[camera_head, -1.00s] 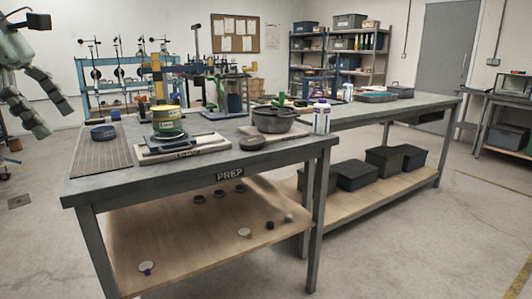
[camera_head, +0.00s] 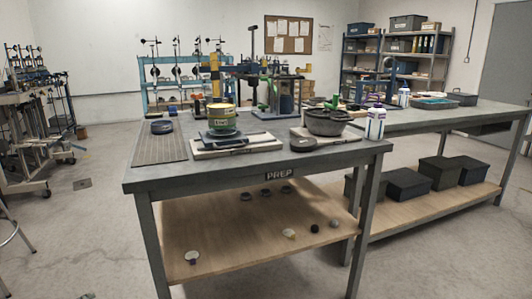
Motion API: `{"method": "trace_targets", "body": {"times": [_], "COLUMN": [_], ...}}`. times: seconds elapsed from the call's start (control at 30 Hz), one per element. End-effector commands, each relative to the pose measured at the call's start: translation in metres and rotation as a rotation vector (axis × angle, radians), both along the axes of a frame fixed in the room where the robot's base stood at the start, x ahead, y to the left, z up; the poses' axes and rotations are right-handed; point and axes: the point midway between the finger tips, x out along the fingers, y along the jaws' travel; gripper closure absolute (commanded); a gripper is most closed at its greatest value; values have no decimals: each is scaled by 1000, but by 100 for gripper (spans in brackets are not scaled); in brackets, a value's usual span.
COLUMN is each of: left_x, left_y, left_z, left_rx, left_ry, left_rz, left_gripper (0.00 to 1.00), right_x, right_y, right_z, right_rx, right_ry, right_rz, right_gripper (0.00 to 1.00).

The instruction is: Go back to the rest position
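Neither of my grippers shows in the head view now, so I cannot see whether they are open or shut. The task names no object. In front of me stands the grey PREP table (camera_head: 345,156). A green-and-yellow tin (camera_head: 222,119) stands on it, on a dark flat device (camera_head: 225,142) over a pale board. A dark pot (camera_head: 327,122) stands on another pale board to the right. A white bottle (camera_head: 375,124) stands near the right edge.
A long grey workbench (camera_head: 460,112) adjoins at the right, with dark bins (camera_head: 408,184) on its lower shelf. A wheeled rack (camera_head: 30,120) stands at the far left. The floor (camera_head: 90,220) left of the table is mostly clear.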

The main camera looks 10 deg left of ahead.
Motion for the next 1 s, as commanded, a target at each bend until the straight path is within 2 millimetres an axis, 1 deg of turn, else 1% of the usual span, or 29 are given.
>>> {"method": "trace_targets", "body": {"times": [0.03, 0.07, 0.1, 0.17, 0.2, 0.27, 0.3, 0.4, 0.5, 0.6, 0.63, 1.0], "left_x": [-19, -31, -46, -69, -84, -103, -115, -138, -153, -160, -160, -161], "left_y": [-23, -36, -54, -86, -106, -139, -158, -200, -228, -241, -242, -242], "left_z": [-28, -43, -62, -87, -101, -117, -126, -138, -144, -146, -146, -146], "left_rx": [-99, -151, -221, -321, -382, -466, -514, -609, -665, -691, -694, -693], "left_ry": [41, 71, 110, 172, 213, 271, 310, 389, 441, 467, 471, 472], "left_rz": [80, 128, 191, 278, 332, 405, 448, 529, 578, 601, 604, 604], "left_gripper": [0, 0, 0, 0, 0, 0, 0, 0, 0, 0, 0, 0], "right_x": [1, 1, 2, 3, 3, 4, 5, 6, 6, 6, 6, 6], "right_y": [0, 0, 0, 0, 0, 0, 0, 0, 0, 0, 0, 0], "right_z": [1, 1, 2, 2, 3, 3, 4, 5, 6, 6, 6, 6], "right_rx": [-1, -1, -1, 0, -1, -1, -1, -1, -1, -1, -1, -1], "right_ry": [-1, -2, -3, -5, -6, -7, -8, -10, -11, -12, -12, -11], "right_rz": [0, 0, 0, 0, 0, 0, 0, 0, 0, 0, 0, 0], "right_gripper": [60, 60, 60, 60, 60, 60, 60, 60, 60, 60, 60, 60]}}
